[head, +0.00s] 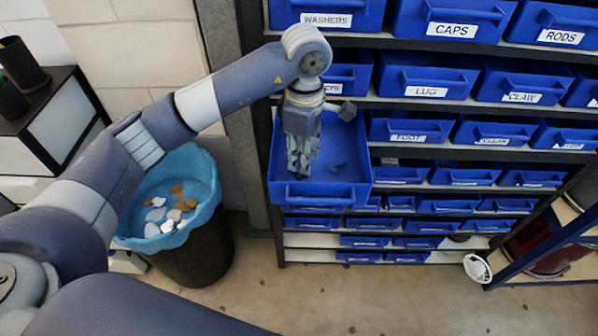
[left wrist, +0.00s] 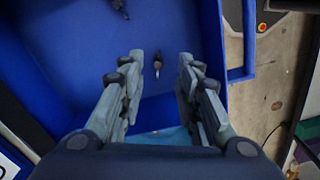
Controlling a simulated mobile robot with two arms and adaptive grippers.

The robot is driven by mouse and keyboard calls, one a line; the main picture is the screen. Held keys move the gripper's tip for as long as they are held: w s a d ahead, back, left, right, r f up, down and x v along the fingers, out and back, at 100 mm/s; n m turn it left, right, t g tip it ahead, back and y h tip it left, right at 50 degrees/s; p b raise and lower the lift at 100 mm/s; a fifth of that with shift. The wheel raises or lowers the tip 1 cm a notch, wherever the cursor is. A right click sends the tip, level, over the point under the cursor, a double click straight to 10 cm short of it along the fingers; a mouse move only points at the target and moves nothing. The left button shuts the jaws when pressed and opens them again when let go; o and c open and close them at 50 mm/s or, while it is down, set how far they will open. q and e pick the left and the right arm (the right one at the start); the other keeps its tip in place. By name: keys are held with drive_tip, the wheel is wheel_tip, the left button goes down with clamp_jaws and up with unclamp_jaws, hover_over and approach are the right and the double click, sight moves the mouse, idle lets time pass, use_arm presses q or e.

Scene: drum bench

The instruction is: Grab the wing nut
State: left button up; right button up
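My left gripper (head: 301,165) points down into a pulled-out blue drawer (head: 320,192) in the head view. In the left wrist view my left gripper (left wrist: 157,88) has its two fingers apart with nothing held. A small dark part with a light metal tip (left wrist: 157,66), possibly the wing nut, lies on the blue drawer floor in line with the gap between the fingers. It is too small to tell its shape for sure. Another small dark part (left wrist: 119,6) lies at the top of the wrist view. My right gripper is not in view.
The drawer's walls stand close around the gripper. A rack of labelled blue bins (head: 425,82) fills the right. A bin with a light blue liner (head: 170,200) stands left of the drawer, below my arm. The floor (head: 370,295) in front is mostly clear.

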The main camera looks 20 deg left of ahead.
sight(299, 175)
use_arm(q)
drive_tip(key=shift+d+f+p, duration=0.1)
drive_tip(key=shift+f+p, duration=0.2)
drive_tip(key=shift+f, duration=0.1)
drive_tip(key=f+p, duration=0.1)
drive_tip(key=f, duration=0.2)
drive_tip(key=shift+d+f, duration=0.2)
drive_tip(key=shift+w+f, duration=0.1)
drive_tip(key=shift+f, duration=0.3)
drive_tip(key=shift+c, duration=0.5)
clamp_jaws()
